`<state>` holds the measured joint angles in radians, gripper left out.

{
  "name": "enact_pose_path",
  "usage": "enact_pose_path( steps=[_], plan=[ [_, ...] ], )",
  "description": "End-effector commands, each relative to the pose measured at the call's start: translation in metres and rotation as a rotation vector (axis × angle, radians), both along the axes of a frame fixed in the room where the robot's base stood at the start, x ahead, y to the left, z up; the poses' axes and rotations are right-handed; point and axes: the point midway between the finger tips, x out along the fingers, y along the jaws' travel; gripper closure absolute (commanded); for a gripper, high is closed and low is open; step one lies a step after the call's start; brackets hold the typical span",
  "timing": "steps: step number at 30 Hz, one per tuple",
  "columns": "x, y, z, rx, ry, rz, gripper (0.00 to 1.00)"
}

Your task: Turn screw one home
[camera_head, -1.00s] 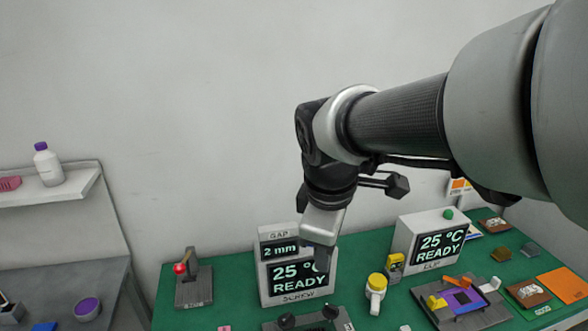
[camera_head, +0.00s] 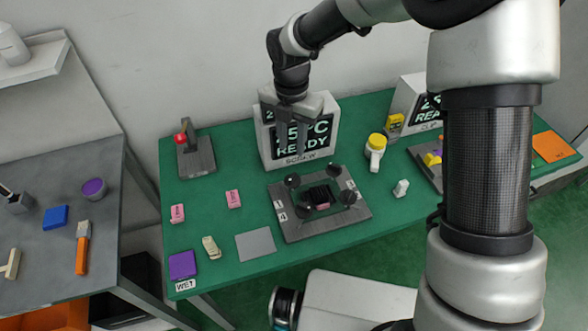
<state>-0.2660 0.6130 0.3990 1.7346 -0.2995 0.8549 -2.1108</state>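The screw fixture (camera_head: 325,231) is a grey plate on the green table. Several dark round screw knobs stand on it around a black finned block (camera_head: 318,194). Small white number labels lie at the plate's left and right edges. The label (camera_head: 278,204) at the left looks like a 1, with a 4 below it. The rear left knob (camera_head: 292,181) and front left knob (camera_head: 302,211) are both near these labels, so I cannot tell which is screw one. My gripper (camera_head: 302,146) points down, apart from the knobs, in front of the SCREW display. Its finger gap is not clear.
The SCREW display (camera_head: 325,147) reads 25 °C READY behind the fixture. A red-knobbed lever (camera_head: 182,139) stands at the left. A yellow-topped white tool (camera_head: 376,147) stands right. Pink blocks (camera_head: 233,199) and a grey square (camera_head: 255,245) lie left of the fixture.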

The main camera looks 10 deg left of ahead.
Motion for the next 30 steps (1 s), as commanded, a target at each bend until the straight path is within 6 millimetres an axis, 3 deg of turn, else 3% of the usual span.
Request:
enact_pose_path(
  steps=[9, 15, 21, 30],
  plan=[
    [-0.001, -0.001, -0.072, -0.002, 0.004, 0.0, 0.72],
    [-0.001, 0.0, -0.105, -0.001, 0.002, -0.001, 0.72],
    [0.0, -0.001, -0.12, -0.001, 0.0, -0.002, 0.72],
    [0.0, -0.001, -0.121, 0.0, -0.001, -0.003, 0.72]
  ],
)
